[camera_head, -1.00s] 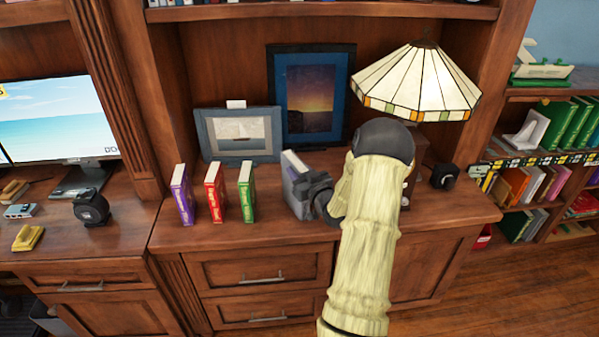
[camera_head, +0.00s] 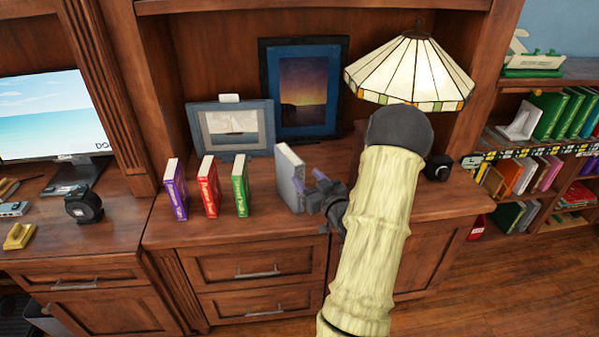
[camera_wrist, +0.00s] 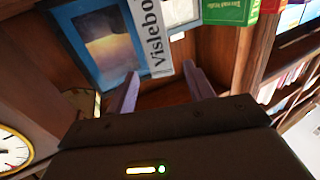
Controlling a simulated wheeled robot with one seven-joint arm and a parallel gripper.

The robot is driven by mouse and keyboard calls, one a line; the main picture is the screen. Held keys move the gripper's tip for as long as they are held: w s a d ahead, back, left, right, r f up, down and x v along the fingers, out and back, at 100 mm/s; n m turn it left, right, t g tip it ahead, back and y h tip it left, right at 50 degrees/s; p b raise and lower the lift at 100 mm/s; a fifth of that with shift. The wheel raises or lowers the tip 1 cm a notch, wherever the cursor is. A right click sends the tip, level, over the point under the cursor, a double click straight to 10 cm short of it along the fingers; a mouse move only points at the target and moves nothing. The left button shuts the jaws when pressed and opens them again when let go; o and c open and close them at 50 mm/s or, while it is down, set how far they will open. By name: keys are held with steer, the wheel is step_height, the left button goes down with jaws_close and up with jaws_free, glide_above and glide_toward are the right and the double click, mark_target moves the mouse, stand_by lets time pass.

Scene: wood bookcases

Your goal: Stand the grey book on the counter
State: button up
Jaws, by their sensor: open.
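The grey book (camera_head: 290,178) stands upright on the wooden counter (camera_head: 230,229), to the right of the green book. My gripper (camera_head: 312,184) is open and empty just right of the grey book, with its purple fingers pointing toward it. In the wrist view the grey book (camera_wrist: 148,38) shows its lettered spine ahead of the spread fingers of my gripper (camera_wrist: 163,88). The fingers appear clear of the book there. My arm hides part of the counter to the right.
A purple book (camera_head: 176,190), a red book (camera_head: 209,187) and a green book (camera_head: 240,186) stand in a row left of the grey book. Two framed pictures (camera_head: 303,85) lean behind. A stained-glass lamp (camera_head: 412,75) stands at the right. The counter's front strip is clear.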

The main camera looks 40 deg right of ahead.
steer(key=s, duration=0.3)
steer(key=shift+a, duration=0.25)
stand_by(0.4)
steer(key=w+a+f+n+g+y, duration=0.1)
steer(key=w+a+f+n+g, duration=0.15)
steer(key=a+g, duration=0.95)
steer(key=s+a+r+g+y, duration=0.1)
steer(key=s+a, duration=0.5)
steer(key=a, duration=0.4)
steer(key=s+a+g, duration=0.2)
steer(key=s+a, duration=0.5)
steer(key=a, duration=0.3)
steer(key=shift+s+r+m+y, duration=0.2)
steer(key=shift+r+m+y, duration=0.15)
steer(key=shift+y, duration=0.05)
